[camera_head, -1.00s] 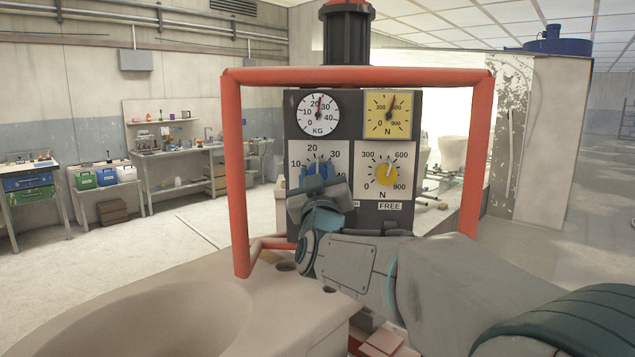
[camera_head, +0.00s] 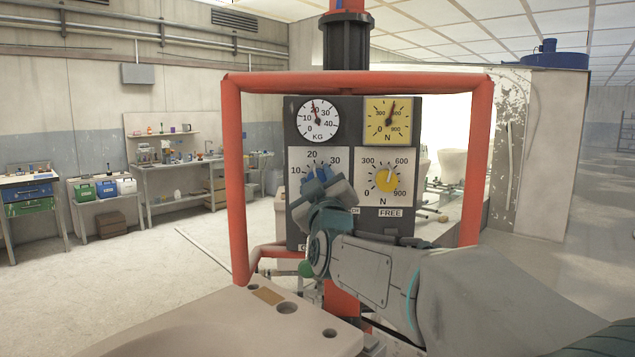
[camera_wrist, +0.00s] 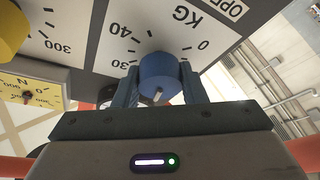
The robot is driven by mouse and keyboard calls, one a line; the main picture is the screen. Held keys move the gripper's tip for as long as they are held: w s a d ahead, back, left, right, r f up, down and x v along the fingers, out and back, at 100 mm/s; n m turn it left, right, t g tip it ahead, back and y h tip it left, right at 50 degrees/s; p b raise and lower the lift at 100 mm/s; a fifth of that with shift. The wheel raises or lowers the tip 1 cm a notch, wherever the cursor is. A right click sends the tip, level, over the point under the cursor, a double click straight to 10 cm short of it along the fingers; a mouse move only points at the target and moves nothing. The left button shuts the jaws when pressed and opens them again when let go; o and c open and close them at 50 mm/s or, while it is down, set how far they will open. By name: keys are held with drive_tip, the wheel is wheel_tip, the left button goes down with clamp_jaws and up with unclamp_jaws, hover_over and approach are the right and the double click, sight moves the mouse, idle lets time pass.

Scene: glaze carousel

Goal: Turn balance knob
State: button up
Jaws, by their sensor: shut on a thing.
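A dark control panel (camera_head: 408,153) stands inside a red tubular frame, with two dials above and two knobs below. The blue knob (camera_wrist: 160,75) sits on the white KG scale plate (camera_head: 297,164) at lower left of the panel. In the wrist view my gripper (camera_wrist: 159,86) has a finger on each side of the blue knob and is shut on it. A pale mark shows on the knob's face. In the head view my gripper (camera_head: 319,180) hides most of this knob and part of its scale. The round KG dial (camera_head: 318,120) above has its needle just left of 20.
A yellow knob (camera_head: 388,179) on an N scale is close to the right of my gripper. A yellow N dial (camera_head: 388,120) is above it. The red frame (camera_head: 234,180) surrounds the panel. A pale surface with holes (camera_head: 230,325) lies in front. Benches stand far left.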

drive_tip(key=o, duration=1)
drive_tip(key=b+v, duration=0.3)
drive_tip(key=v, duration=1)
drive_tip(key=shift+s+f, duration=0.1)
drive_tip(key=shift+s, duration=0.3)
